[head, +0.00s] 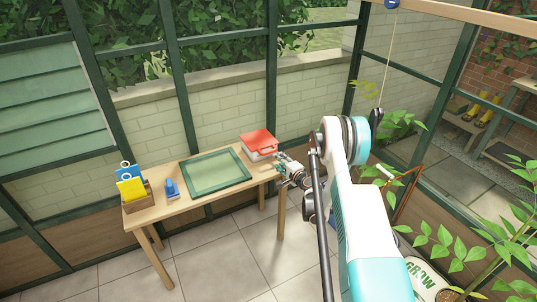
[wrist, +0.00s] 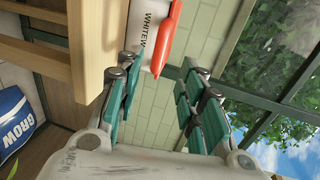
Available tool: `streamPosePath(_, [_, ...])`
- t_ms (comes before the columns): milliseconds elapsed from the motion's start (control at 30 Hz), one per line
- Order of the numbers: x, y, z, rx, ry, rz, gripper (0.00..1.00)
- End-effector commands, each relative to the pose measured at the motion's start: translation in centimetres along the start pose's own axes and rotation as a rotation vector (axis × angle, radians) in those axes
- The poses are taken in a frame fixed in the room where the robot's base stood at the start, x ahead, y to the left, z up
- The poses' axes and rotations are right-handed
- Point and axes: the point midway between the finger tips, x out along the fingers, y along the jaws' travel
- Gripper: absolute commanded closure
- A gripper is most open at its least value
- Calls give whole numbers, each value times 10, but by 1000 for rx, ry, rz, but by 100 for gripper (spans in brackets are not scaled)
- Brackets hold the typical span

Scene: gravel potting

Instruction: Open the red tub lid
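The tub is white with a red lid (head: 258,140) and stands at the back right end of the wooden table. In the wrist view the red lid (wrist: 166,40) shows edge-on beside the white tub wall (wrist: 144,30), which carries partly visible lettering. I cannot tell whether the lid is fully seated. My gripper (head: 279,158) is at the tub's right front side. In the wrist view my gripper (wrist: 160,66) is open, its teal-padded fingers spread apart with nothing between the pads. The lid's edge is just ahead, near the gap between the fingertips.
On the table (head: 172,205) are a green-framed pane (head: 217,171), a blue tool (head: 171,189) and a wooden box (head: 137,203) with yellow and blue items. A brick wall and glazing stand behind. A bag (head: 425,275) and plants are at the lower right.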

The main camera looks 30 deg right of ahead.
Motion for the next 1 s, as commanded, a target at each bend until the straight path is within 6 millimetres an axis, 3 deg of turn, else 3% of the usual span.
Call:
streamPosePath(300, [64,3,1,-1,-1,0,65])
streamPosePath(500, [97,2,1,-3,-2,1,65])
streamPosePath(700, [114,1,0,-1,0,0,65])
streamPosePath(1000, [117,0,0,-1,0,1,65])
